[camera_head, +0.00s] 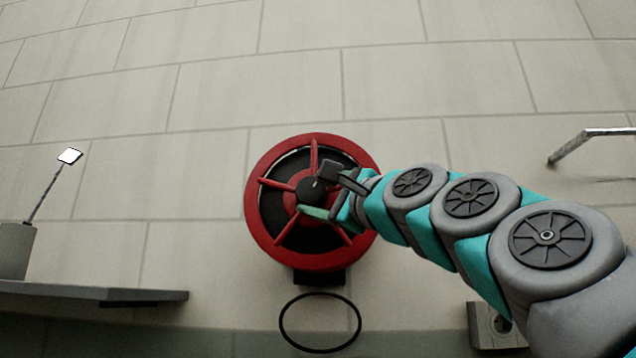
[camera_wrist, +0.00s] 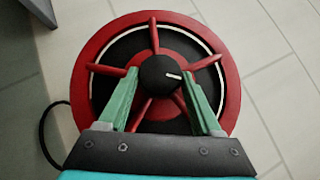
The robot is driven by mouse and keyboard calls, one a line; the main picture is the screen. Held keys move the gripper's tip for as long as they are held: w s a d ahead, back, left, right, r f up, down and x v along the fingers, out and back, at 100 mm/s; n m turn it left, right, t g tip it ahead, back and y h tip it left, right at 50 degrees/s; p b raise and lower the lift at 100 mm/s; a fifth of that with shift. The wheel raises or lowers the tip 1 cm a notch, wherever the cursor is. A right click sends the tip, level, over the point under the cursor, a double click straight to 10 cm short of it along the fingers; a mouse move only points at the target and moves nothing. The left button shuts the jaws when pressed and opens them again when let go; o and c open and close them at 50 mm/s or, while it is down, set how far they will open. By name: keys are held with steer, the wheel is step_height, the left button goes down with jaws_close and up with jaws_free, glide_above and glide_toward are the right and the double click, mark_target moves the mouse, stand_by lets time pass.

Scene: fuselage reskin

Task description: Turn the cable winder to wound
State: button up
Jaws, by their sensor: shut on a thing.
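The cable winder (camera_head: 262,238) is a red wheel with several red spokes and a dark centre, mounted on the tiled wall. It fills the middle of the wrist view (camera_wrist: 88,60). Its black hub knob (camera_head: 311,189) carries a short white line. In the wrist view the knob (camera_wrist: 158,75) shows this line pointing right and slightly down. My gripper (camera_head: 318,192) reaches in from the right. In the wrist view my gripper (camera_wrist: 160,82) has its two green fingers on either side of the knob, shut on it.
A black cable loop (camera_head: 320,321) hangs below the winder. A grey shelf (camera_head: 90,294) juts out at the lower left, with a grey box and thin rod (camera_head: 45,195) above it. A metal handle (camera_head: 590,138) is at the right. A wall socket (camera_head: 497,328) is at the lower right.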

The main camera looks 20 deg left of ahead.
steer(key=shift+r+n+g+p, duration=0.15)
steer(key=shift+n+g+p, duration=0.15)
steer(key=shift+n+g, duration=0.4)
steer(key=shift+h, duration=0.3)
steer(key=o, duration=1.4)
steer(key=shift+d, duration=0.1)
steer(key=shift+b+v, duration=0.8)
steer(key=shift+v, duration=3)
steer(key=shift+c, duration=0.2)
